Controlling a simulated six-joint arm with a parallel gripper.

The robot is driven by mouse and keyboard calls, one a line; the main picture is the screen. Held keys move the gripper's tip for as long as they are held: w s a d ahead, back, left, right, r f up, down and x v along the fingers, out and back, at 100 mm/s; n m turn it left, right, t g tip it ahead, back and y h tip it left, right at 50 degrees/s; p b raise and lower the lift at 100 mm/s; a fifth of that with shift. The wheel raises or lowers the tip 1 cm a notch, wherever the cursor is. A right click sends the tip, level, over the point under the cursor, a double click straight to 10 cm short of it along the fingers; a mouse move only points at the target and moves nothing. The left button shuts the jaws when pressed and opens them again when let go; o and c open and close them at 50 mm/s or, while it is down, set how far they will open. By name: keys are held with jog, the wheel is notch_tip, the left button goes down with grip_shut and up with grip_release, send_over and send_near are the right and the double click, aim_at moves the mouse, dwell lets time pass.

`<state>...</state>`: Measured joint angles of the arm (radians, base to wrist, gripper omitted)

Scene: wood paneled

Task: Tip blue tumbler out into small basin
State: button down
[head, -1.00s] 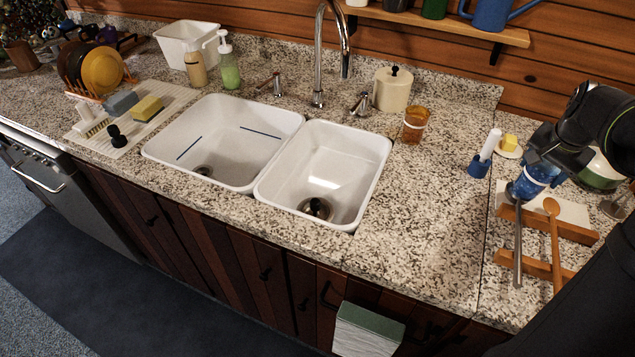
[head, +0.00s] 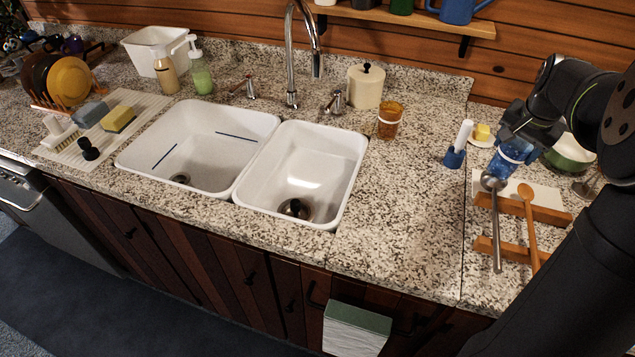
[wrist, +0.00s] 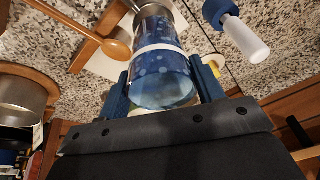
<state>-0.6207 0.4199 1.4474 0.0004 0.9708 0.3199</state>
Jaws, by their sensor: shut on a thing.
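The blue tumbler (head: 509,160) is held by my gripper (head: 514,142) at the right, just above the back of the spoon rest. The wrist view shows the tumbler (wrist: 160,72), blue with pale spots and a white band, between my two blue fingers (wrist: 162,88). It looks close to upright; its contents are hidden. The small basin (head: 322,160) is the right, narrower white sink bowl, with a dark drain at its front. It lies well to the left of my gripper, across open counter.
A wooden spoon rest (head: 549,214) holds a metal ladle (head: 496,225) and wooden spoon (head: 531,225) beneath the tumbler. A white-handled blue brush (head: 455,157), butter dish (head: 481,140) and amber cup (head: 389,120) stand leftward. The tall faucet (head: 291,60) rises behind the basins.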

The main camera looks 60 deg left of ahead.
jog(key=shift+r, duration=0.15)
jog(key=shift+r, duration=1.95)
jog(key=shift+a+r+h, duration=0.45)
jog(key=shift+r+h, duration=0.05)
jog(key=w+d+m, duration=0.1)
jog(key=w+d, duration=0.2)
jog(key=d, duration=1.4)
jog(key=w+d+m+h, duration=0.1)
jog(key=w+d+m, duration=0.1)
jog(key=d, duration=1.5)
jog(key=shift+w+d+f, duration=0.15)
jog(key=shift+w+d, duration=0.2)
jog(key=shift+w, duration=0.5)
